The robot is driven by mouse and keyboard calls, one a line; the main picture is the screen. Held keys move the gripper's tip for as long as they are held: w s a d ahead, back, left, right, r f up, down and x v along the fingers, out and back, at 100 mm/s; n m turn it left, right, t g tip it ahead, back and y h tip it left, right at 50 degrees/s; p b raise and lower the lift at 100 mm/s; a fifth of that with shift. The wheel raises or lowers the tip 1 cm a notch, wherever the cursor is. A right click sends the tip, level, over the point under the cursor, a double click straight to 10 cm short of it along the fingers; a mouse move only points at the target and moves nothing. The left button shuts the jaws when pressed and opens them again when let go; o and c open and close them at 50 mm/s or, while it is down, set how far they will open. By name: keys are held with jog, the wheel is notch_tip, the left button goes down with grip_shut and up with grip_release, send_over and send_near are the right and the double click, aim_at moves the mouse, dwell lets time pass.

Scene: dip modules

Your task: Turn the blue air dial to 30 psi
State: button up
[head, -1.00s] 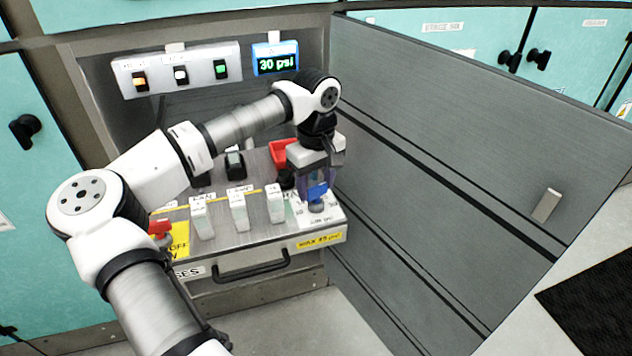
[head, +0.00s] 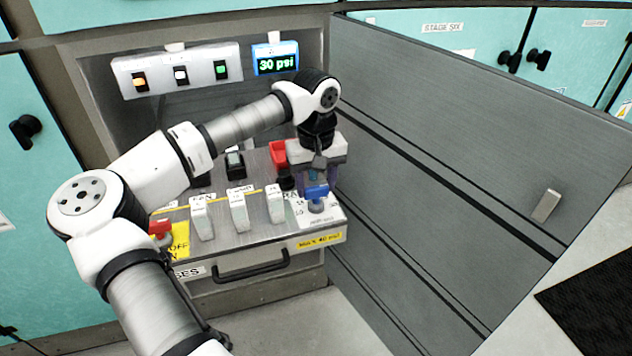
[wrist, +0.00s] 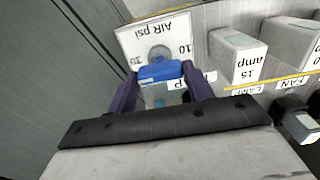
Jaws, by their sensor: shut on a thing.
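The blue air dial (head: 316,192) sits on a white label plate at the right end of the drawer panel. In the wrist view the blue dial (wrist: 160,72) lies between the two purple fingers of my gripper (wrist: 160,78), with a finger at each side. My gripper (head: 317,180) points down over the dial and is shut on it. The plate reads "AIR psi" upside down in the wrist view, with marks around the dial. The blue-framed display (head: 276,62) reads 30 psi.
White breaker blocks (head: 238,212) stand left of the dial. A red switch cover (head: 279,152) stands just behind it. The open grey door (head: 470,170) is close on the right. A black drawer handle (head: 250,268) is on the front.

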aim_at(316, 187)
jog(key=shift+r, duration=0.1)
jog(key=o, duration=1)
notch_tip(316, 187, up, 14)
jog(key=shift+f+p, duration=0.1)
jog(key=shift+p, duration=0.25)
